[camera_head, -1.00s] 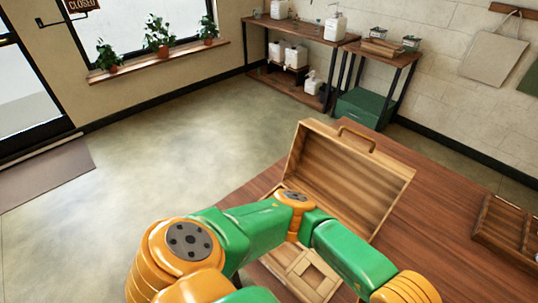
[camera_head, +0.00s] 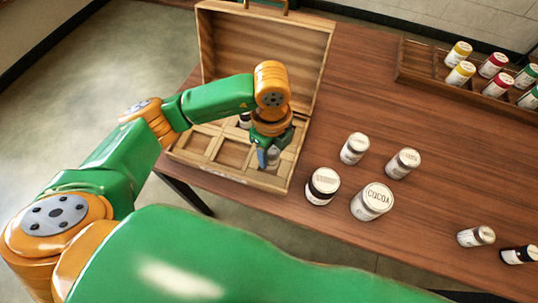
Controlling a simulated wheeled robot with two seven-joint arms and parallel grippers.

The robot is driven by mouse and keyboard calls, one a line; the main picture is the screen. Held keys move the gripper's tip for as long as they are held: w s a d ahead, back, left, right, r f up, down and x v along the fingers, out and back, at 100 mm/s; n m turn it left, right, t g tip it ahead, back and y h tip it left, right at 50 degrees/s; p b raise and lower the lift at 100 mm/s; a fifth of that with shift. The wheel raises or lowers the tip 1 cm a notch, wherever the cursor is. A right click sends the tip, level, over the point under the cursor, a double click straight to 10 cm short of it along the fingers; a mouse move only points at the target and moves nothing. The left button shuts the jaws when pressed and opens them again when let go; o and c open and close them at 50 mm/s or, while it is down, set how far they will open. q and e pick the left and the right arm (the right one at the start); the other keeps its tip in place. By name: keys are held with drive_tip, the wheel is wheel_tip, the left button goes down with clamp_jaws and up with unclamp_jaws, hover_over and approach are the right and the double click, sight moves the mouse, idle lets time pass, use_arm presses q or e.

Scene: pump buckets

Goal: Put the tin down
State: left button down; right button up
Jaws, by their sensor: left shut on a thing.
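My left gripper (camera_head: 268,156) points down into the front right part of the open wooden box (camera_head: 205,158). It is shut on a small pale tin (camera_head: 273,158), mostly hidden by the fingers. The tin is inside or just above a compartment there; I cannot tell whether it touches the floor. Another dark tin (camera_head: 245,120) with a white top stands in a back compartment, partly behind my arm. My right gripper is not in view.
Several jars stand right of the box, among them a cocoa jar (camera_head: 373,201) and a black-labelled one (camera_head: 322,186). Two small bottles (camera_head: 476,236) are at the lower right. A wooden rack (camera_head: 425,66) holds colored bottles at the back right. The box's lid (camera_head: 262,45) stands open behind.

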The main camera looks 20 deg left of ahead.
sight(270, 158)
use_arm(q)
drive_tip(key=f, duration=0.2)
drive_tip(key=w+f, duration=0.1)
drive_tip(key=f, duration=0.1)
drive_tip(key=shift+w+a, duration=0.1)
drive_tip(key=shift+a, duration=0.25)
drive_tip(key=shift+f, duration=0.4)
drive_tip(key=shift+f, duration=0.2)
drive_tip(key=shift+c, duration=1.8)
unclamp_jaws()
drive_tip(key=shift+r, duration=0.25)
wheel_tip(270, 158, up, 12)
drive_tip(key=shift+r, duration=0.1)
